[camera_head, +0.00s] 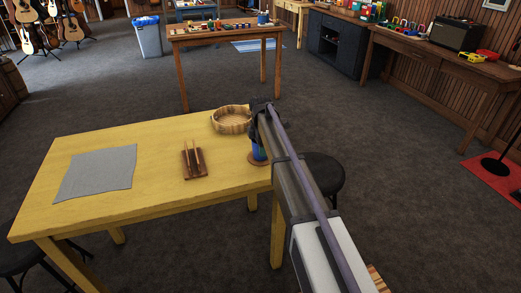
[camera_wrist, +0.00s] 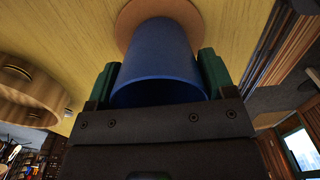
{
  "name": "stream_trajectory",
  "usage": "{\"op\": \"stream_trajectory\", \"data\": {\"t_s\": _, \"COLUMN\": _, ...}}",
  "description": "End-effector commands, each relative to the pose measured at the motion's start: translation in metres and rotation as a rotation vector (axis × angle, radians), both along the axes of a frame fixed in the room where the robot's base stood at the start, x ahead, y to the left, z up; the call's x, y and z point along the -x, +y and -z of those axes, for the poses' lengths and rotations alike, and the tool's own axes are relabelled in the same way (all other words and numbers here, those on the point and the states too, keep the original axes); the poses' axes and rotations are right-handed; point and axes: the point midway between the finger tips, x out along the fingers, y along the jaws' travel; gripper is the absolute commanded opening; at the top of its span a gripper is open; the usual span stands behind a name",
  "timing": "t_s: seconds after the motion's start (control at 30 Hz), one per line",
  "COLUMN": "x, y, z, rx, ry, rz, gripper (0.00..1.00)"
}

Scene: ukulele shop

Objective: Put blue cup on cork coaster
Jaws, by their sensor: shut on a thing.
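The blue cup (camera_wrist: 158,58) fills the middle of the wrist view, between the two green fingers of my gripper (camera_wrist: 160,75). My gripper is shut on the cup. The round brown cork coaster (camera_wrist: 125,25) shows behind the cup's far end, on the yellow table. In the head view the cup (camera_head: 259,152) is a small blue patch beside my arm, over the coaster (camera_head: 252,158) near the table's right edge. My gripper (camera_head: 262,135) is partly hidden there by my arm. I cannot tell whether the cup touches the coaster.
A round wooden basket (camera_head: 231,120) stands close to the left of the cup. A small brown stand with upright sticks (camera_head: 194,160) is on the yellow table (camera_head: 150,205). A grey cloth (camera_head: 97,172) lies at the left. A black stool (camera_head: 323,174) stands right of the table.

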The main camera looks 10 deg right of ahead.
Motion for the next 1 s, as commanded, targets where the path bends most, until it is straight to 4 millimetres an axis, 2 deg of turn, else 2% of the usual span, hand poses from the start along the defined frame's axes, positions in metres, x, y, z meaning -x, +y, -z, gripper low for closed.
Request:
{"op": "stream_trajectory", "data": {"t_s": 0.17, "x": 0.0, "y": 0.0, "z": 0.003, "rx": 0.0, "ry": 0.0, "rz": 0.0, "gripper": 0.52}}
{"op": "stream_trajectory", "data": {"t_s": 0.2, "x": 0.0, "y": 0.0, "z": 0.003, "rx": 0.0, "ry": 0.0, "rz": 0.0, "gripper": 0.77}}
{"op": "stream_trajectory", "data": {"t_s": 0.43, "x": 0.0, "y": 0.0, "z": 0.002, "rx": 0.0, "ry": 0.0, "rz": 0.0, "gripper": 0.99}}
{"op": "stream_trajectory", "data": {"t_s": 0.67, "x": 0.0, "y": 0.0, "z": 0.001, "rx": 0.0, "ry": 0.0, "rz": 0.0, "gripper": 1.0}}
{"op": "stream_trajectory", "data": {"t_s": 0.77, "x": 0.0, "y": 0.0, "z": -0.006, "rx": 0.0, "ry": 0.0, "rz": 0.0, "gripper": 1.0}}
{"op": "stream_trajectory", "data": {"t_s": 0.87, "x": 0.0, "y": 0.0, "z": -0.022, "rx": 0.0, "ry": 0.0, "rz": 0.0, "gripper": 1.0}}
{"op": "stream_trajectory", "data": {"t_s": 1.0, "x": 0.0, "y": 0.0, "z": -0.058, "rx": 0.0, "ry": 0.0, "rz": 0.0, "gripper": 1.0}}
